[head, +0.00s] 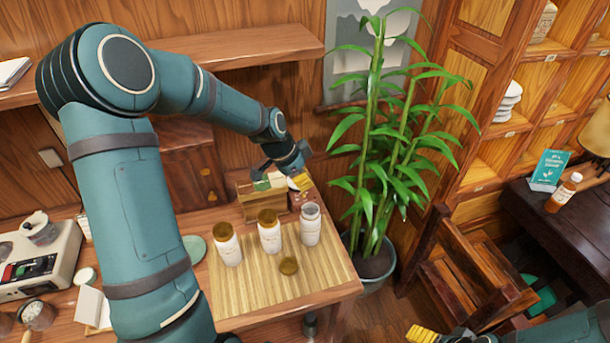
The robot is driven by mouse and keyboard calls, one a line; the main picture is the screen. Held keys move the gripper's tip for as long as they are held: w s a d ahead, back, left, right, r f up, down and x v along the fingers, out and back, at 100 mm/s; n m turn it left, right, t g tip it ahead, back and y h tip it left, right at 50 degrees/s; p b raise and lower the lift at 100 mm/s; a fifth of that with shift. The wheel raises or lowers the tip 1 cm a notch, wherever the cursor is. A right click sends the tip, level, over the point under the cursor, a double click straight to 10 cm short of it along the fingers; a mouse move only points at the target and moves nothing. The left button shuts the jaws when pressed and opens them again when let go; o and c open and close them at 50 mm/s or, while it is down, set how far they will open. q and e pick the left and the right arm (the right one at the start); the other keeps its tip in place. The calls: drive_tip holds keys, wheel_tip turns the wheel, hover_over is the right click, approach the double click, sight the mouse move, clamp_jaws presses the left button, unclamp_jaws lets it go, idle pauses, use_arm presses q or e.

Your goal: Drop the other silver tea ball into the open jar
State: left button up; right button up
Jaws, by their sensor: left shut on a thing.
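The open jar (310,226) is white and stands upright without a lid at the right of the bamboo mat (325,270). A brown round lid (288,266) lies on the mat in front of it. My left gripper (301,182) is behind and above the open jar, beside the wooden box. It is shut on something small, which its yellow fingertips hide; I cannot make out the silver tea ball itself. A small reddish holder (298,201) is just below the fingertips.
Two lidded jars, the middle one (269,232) and the left one (228,246), stand left of the open jar. A wooden box (258,205) stands behind them. A leafy potted plant (380,150) rises just right of the table. The mat's front is mostly clear.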

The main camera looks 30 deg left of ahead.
use_arm(q)
drive_tip(key=b, duration=0.2)
hover_over(303, 208)
wheel_tip(303, 208, down, 5)
drive_tip(key=shift+r, duration=0.1)
drive_tip(key=o, duration=0.8)
drive_tip(key=shift+c, duration=0.2)
drive_tip(key=shift+s, duration=0.1)
drive_tip(key=v, duration=1.2)
